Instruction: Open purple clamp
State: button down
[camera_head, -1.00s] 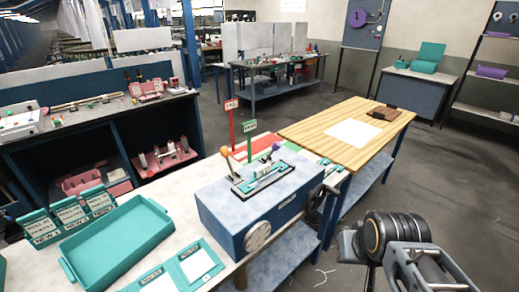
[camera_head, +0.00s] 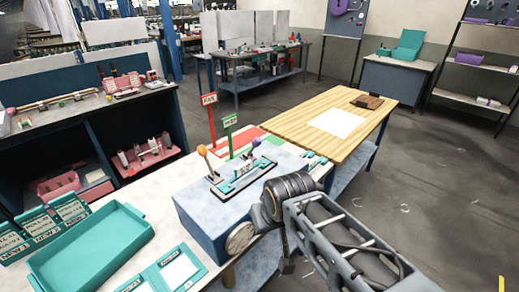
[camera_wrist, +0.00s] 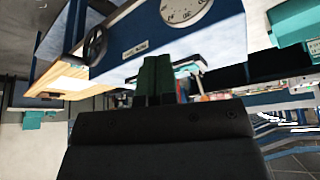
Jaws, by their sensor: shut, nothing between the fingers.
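The purple clamp (camera_head: 256,144) shows in the head view as a small purple knob at the right end of the teal fixture (camera_head: 243,179), on top of the blue box (camera_head: 195,215). An orange-tipped lever (camera_head: 203,152) stands at the fixture's left end. My gripper (camera_wrist: 155,60) shows in the wrist view with its green fingers together and empty. In the head view its fingers are hidden behind my dark wrist, which is in front of the box's right side, apart from the clamp. The purple clamp cannot be made out in the wrist view.
A teal tray (camera_head: 90,252) lies left of the box. Red and green signs (camera_head: 229,122) stand behind the fixture. A wooden table (camera_head: 365,107) with a white sheet is at the back right. A dial (camera_wrist: 185,8) and handwheel (camera_wrist: 95,46) show on the box.

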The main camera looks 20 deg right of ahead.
jog(key=w+d+f+n+t+y+b, duration=0.2)
jog(key=w+d+n+t+b, duration=0.4)
jog(key=n, duration=0.4)
jog(key=w+d+f+n+t+y+b, duration=0.2)
jog(key=w+d+f+n+t+b, duration=0.2)
jog(key=w+d+n+t+b, duration=0.3)
jog(key=w+d+n+t, duration=0.1)
jog(key=w+n+t, duration=0.2)
jog(key=w, duration=0.1)
jog(key=shift+f+y, duration=0.2)
jog(key=shift+y, duration=0.2)
jog(key=shift+a, duration=0.1)
jog(key=p, duration=0.5)
send_near(259, 144)
jog(key=x, duration=0.6)
jog(key=shift+x, duration=0.85)
